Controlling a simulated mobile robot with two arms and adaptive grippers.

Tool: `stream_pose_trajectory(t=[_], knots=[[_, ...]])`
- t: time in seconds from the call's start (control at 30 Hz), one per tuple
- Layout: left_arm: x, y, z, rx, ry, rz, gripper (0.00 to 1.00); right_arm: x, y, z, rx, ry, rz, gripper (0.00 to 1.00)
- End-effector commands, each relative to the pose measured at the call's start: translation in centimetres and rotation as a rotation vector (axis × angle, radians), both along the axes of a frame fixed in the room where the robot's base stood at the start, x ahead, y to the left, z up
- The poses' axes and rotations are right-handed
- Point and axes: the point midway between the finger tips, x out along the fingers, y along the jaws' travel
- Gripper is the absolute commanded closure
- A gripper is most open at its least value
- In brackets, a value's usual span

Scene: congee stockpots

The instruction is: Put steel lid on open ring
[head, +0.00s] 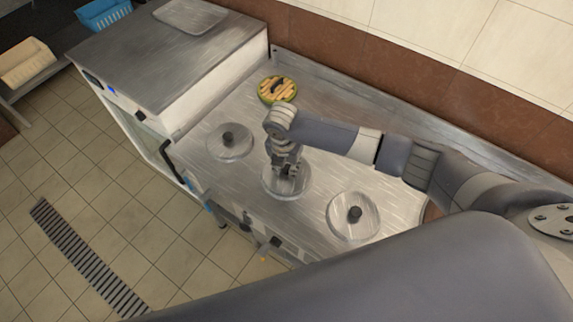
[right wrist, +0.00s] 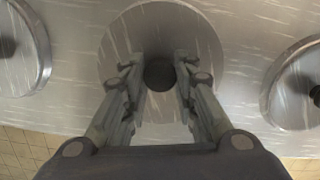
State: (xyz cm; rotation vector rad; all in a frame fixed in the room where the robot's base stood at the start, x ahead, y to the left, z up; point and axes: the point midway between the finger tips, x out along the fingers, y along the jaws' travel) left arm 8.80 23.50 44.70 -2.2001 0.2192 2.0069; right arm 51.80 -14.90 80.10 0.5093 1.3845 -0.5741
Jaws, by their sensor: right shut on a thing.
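A round steel lid (head: 272,188) with a dark knob (right wrist: 160,74) is at the middle of the steel counter, between two other lids. My right gripper (head: 286,170) is over this lid, its fingers closed on both sides of the knob. In the right wrist view the lid (right wrist: 120,45) lies below the fingers, and my gripper (right wrist: 160,78) is at its centre. I cannot tell whether the lid rests on the counter or is slightly raised. No open ring shows clearly. My left gripper is not in view.
Similar steel lids stand left (head: 229,142) and right (head: 353,214) of the middle one. A slatted wooden round with a green rim (head: 277,89) lies at the back. A steel-topped cabinet (head: 165,55) rises at the left. My arm hides the counter's right part.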

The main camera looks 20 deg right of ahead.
Motion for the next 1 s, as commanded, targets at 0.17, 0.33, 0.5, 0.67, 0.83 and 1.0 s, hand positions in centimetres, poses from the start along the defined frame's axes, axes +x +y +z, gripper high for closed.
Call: stream_pose_trajectory(t=[0.17,0.33,0.5,0.67,0.83,1.0], knots=[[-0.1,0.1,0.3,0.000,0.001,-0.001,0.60,0.0,0.0,0.0,0.001,-0.001,0.001,1.00],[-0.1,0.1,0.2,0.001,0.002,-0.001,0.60,0.0,0.0,0.0,0.001,-0.001,0.001,1.00],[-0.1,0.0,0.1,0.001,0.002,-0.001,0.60,0.0,0.0,-0.1,0.000,0.000,0.001,1.00],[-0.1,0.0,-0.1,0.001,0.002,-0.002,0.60,0.0,0.0,-0.4,0.000,0.000,0.001,1.00],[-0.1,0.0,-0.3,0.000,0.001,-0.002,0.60,0.0,0.0,-0.8,0.000,0.000,0.001,1.00],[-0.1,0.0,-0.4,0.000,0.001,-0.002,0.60,0.0,0.0,-1.1,0.000,0.000,0.001,1.00]])
